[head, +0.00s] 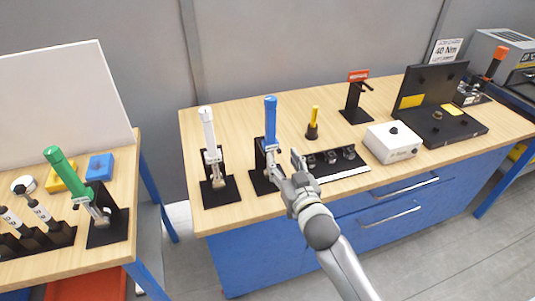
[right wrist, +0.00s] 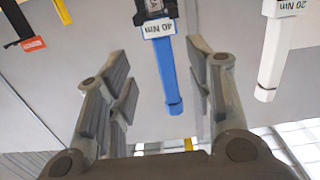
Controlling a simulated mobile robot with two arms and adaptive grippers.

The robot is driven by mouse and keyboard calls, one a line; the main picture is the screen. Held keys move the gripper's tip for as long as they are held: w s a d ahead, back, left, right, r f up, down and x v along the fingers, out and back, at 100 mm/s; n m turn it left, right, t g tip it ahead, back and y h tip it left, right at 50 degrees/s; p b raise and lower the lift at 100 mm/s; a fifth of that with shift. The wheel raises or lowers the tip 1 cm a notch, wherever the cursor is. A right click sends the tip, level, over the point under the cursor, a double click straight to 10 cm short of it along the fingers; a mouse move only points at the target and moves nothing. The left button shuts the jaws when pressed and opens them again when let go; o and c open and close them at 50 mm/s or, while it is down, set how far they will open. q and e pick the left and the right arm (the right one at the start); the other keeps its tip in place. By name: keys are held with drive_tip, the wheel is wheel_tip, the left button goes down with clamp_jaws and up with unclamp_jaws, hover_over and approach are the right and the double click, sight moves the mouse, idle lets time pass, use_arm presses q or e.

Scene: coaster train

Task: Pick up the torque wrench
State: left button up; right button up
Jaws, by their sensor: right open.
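A blue-handled torque wrench (head: 270,120) stands upright in a black holder (head: 264,181) on the long bench in the head view. In the right wrist view the blue wrench (right wrist: 165,65) carries an upside-down "40 Nm" label and appears between my spread fingers. My right gripper (head: 284,160) is open and empty, just in front and to the right of the blue wrench's lower part; it also shows in the right wrist view (right wrist: 160,80). I cannot tell whether it touches the wrench. A sign (head: 447,50) at the back right reads "40 Nm". My left gripper is out of view.
A white wrench (head: 208,128), labelled 20 Nm, stands left of the blue one. A yellow-handled tool (head: 314,118) and a socket tray (head: 350,162) are close on the right. A white box (head: 393,143) stands farther right. A green wrench (head: 66,165) is on the left table.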

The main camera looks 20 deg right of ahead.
sight(272, 137)
drive_tip(key=w, duration=0.2)
drive_tip(key=w+r+p, duration=0.1)
drive_tip(key=w, duration=0.2)
drive_tip(key=shift+w+a+r, duration=0.15)
drive_tip(key=shift+w+r, duration=0.05)
drive_tip(key=shift+w, duration=0.15)
drive_tip(key=shift+w+r+p, duration=0.2)
drive_tip(key=shift+w+p, duration=0.45)
drive_tip(key=shift+w, duration=0.05)
drive_tip(key=shift+w+a+f+p, duration=0.15)
drive_tip(key=shift+w+p, duration=0.1)
drive_tip(key=shift+w, duration=0.75)
drive_tip(key=shift+w+d+f+p, duration=0.1)
drive_tip(key=shift+w+p, duration=0.15)
drive_tip(key=shift+w, duration=0.7)
clamp_jaws()
drive_tip(key=shift+r, duration=0.2)
